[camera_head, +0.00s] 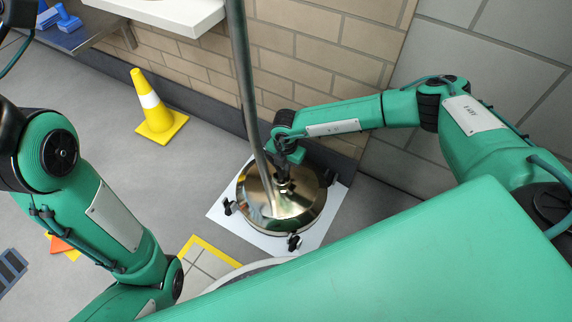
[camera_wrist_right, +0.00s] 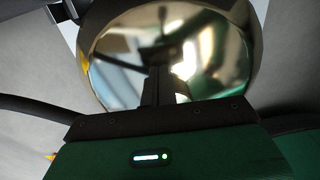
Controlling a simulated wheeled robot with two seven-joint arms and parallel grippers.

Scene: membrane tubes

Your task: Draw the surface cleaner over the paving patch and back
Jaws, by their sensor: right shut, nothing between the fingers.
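The surface cleaner (camera_head: 300,205) is a round, shiny brass-coloured dome with small black castors, standing on a white square sheet (camera_head: 222,213) by the wall. A long grey pole rises from its top and leaves the head view at the upper edge. The dome fills the upper part of the right wrist view (camera_wrist_right: 205,50). My right gripper (camera_head: 284,182) is shut and empty, just over the dome beside the pole; I cannot tell if it touches. The paving patch (camera_head: 205,262), grey tiles with a yellow border, is partly hidden by my body. My left gripper is out of view.
A yellow cone (camera_head: 157,110) with a white band stands on the grey floor to the left of the cleaner. A brick wall (camera_head: 290,50) runs behind. A white ledge (camera_head: 165,10) and a bench with blue items (camera_head: 62,20) are at the upper left.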

